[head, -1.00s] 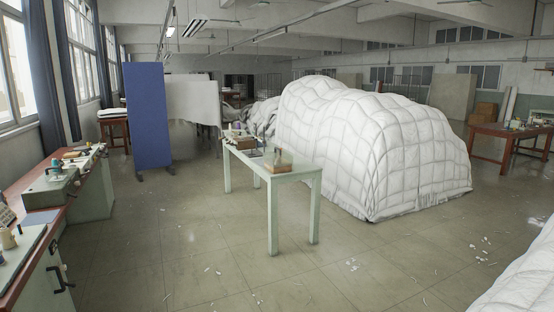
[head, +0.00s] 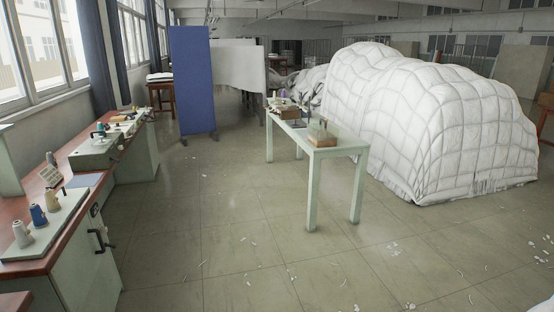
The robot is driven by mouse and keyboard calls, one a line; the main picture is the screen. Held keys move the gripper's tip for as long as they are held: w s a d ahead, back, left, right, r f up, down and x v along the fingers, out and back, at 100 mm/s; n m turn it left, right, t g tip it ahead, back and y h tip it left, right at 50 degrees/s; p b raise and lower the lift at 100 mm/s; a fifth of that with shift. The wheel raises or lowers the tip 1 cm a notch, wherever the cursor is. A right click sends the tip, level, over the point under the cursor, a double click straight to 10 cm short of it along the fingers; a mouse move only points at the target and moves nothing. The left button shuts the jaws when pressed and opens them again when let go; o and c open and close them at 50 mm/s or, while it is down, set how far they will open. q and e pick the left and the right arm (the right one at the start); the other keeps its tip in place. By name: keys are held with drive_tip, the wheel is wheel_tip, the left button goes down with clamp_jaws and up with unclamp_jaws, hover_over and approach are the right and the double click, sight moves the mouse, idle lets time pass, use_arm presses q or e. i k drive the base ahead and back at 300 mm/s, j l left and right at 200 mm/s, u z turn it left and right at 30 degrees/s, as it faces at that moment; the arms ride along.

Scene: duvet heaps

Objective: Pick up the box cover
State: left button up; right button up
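A small wooden box (head: 321,131) sits on the near end of a narrow pale green table (head: 338,151), in the middle of the head view. Another small box-like item (head: 285,111) lies at the far end of that table. I cannot tell which of these, if either, has the box cover, as they are too small in the view. Neither of my grippers shows in the head view.
A big white duvet heap (head: 435,115) stands right behind the table. A blue screen (head: 194,80) stands left of the table. A workbench with a red-brown top (head: 22,267) runs along the left wall. Floor between bench and table is open, with small scraps.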

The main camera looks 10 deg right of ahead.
sight(320, 130)
drive_tip(key=i+l+z, duration=0.3)
drive_tip(key=i, duration=0.7)
drive_tip(key=i+z, duration=0.35)
drive_tip(key=i, duration=0.7)
